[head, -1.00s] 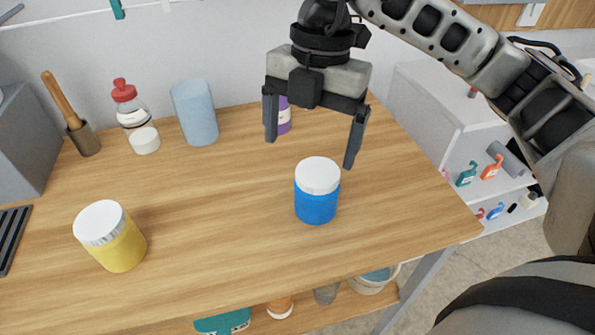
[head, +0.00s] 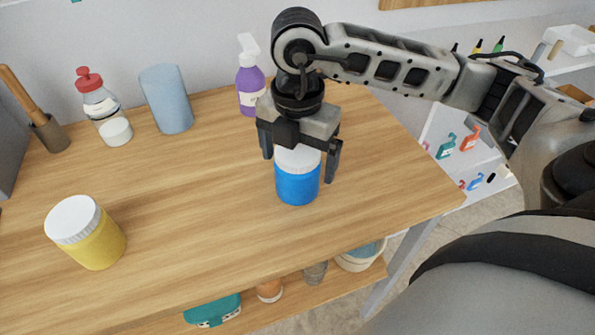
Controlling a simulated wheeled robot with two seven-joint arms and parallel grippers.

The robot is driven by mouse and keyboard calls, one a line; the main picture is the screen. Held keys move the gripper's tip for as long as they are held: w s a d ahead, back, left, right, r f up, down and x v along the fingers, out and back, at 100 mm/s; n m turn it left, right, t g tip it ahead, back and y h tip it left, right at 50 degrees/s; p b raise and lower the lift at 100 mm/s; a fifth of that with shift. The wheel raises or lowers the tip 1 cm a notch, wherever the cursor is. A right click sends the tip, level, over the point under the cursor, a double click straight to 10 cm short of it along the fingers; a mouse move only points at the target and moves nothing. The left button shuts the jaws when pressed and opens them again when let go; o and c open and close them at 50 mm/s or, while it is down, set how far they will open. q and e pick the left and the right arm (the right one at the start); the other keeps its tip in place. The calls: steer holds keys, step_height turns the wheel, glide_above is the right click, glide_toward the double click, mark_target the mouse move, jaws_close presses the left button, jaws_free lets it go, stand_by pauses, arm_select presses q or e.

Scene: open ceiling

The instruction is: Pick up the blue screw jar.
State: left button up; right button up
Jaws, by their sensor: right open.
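The blue screw jar (head: 297,187) with a white lid stands upright on the wooden table (head: 190,225), right of the middle. My right gripper (head: 300,170) is open and points down over the jar, one finger on each side of its lid. The gripper's palm hides the back of the lid. I cannot tell whether the fingers touch the jar. My left gripper is not in view.
A yellow jar (head: 92,240) with a white lid stands at the front left.

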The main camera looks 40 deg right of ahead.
steer(key=shift+f, duration=1.6)
steer(key=shift+w, duration=0.1)
steer(key=c, duration=1.1)
steer(key=shift+r, duration=0.15)
